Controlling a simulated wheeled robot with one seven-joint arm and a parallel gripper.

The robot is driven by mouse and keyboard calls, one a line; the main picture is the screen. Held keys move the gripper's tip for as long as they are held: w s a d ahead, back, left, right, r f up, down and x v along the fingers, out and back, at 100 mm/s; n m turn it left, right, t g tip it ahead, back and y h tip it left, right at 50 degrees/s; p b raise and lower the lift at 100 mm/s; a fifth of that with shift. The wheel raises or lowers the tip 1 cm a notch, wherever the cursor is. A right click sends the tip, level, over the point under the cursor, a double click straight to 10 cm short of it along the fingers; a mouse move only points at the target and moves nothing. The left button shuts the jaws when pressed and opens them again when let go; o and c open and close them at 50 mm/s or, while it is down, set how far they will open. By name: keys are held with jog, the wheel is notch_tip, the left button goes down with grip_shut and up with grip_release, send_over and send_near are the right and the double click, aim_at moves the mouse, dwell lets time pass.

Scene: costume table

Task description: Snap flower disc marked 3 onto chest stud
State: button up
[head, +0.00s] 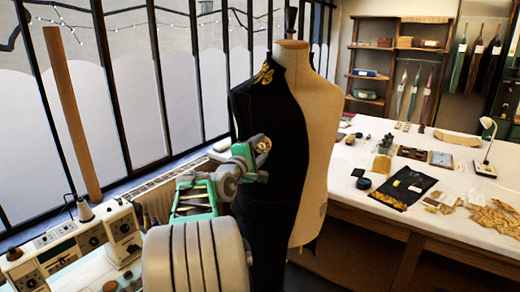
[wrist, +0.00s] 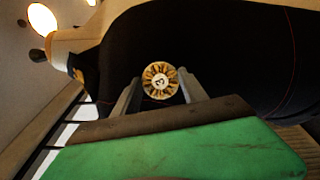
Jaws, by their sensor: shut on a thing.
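The flower disc (wrist: 160,80) is gold with a pale centre that bears a dark mark like a 3, turned in the picture. My gripper (wrist: 158,92) is shut on it, one finger on each side. In the head view the disc (head: 262,143) shows at the tip of my gripper (head: 258,150), in front of the black half of the garment (head: 275,115) on the dress form (head: 318,110). I cannot tell whether the disc touches the cloth. No chest stud can be made out; the disc and gripper may hide it.
A long white table (head: 350,205) with a dark cloth, tools and trims stands on the right. A lamp (head: 487,150) stands on it. Sewing machines (head: 60,250) are at the lower left, below tall windows.

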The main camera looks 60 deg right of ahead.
jog(key=shift+w+d, duration=0.1)
jog(key=shift+d, duration=0.3)
dwell(0.3)
jog(key=o, duration=1.4)
jog(key=shift+c, duration=0.2)
jog(key=shift+o, duration=0.3)
jog(key=o, duration=0.4)
jog(key=s+a+b, duration=0.2)
jog(key=a, duration=0.5)
jog(key=shift+a+r, duration=0.15)
jog(key=shift+a, duration=0.2)
jog(key=shift+s, duration=0.1)
